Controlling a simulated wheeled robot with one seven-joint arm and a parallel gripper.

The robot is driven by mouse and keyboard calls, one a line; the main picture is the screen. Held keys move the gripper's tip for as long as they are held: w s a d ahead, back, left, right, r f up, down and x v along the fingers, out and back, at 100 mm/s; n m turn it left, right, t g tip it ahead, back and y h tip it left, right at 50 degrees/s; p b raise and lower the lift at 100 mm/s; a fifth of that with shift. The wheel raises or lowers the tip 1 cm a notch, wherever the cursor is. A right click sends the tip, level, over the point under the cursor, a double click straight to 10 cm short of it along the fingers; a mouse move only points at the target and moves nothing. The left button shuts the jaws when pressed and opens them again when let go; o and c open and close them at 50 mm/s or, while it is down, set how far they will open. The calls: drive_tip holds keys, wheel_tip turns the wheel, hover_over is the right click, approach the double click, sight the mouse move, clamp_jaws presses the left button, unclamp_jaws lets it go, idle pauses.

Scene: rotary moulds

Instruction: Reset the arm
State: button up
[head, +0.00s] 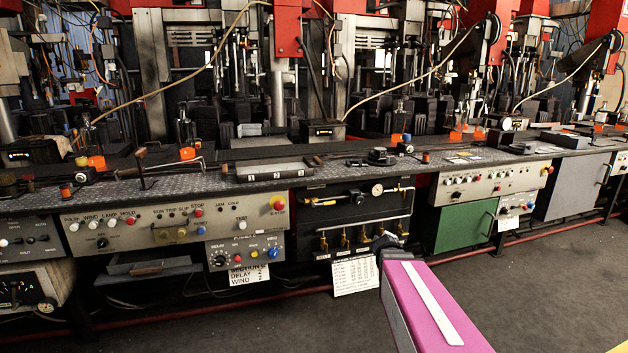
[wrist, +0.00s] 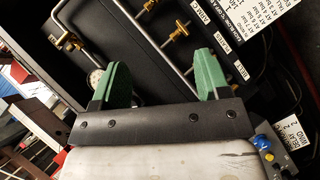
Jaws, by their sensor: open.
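My gripper (wrist: 163,82) shows in the wrist view with its two green fingers wide apart and nothing between them. Beyond the fingers is the dark valve panel (wrist: 150,50) with brass valves and metal pipes. In the head view my magenta arm link (head: 428,305) reaches from the lower right toward the front of the same valve panel (head: 335,213). The gripper's fingers cannot be made out in the head view. I cannot tell whether the gripper touches the panel.
A long metal bench (head: 330,178) with machines behind it runs across the head view. Control panels (head: 165,222) with knobs and buttons line its front at left. A green cabinet (head: 463,227) stands at right. The grey floor (head: 540,290) is open at lower right.

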drive_tip(key=s+a+f+m+g+y, duration=0.1)
drive_tip(key=s+a+f+m+g, duration=0.1)
drive_tip(key=s, duration=0.4)
drive_tip(key=s+a+f+m+g+y, duration=0.1)
drive_tip(key=s+a+f+m+g, duration=0.2)
drive_tip(key=s+f+m+g, duration=0.2)
drive_tip(key=s+a+f+m+g+y, duration=0.1)
drive_tip(key=s+a+f+m+g, duration=0.2)
drive_tip(key=s, duration=0.6)
drive_tip(key=shift+s+a+f+m+g, duration=0.25)
drive_tip(key=shift+f+g, duration=0.2)
drive_tip(key=shift+g, duration=0.55)
drive_tip(key=shift+w, duration=0.2)
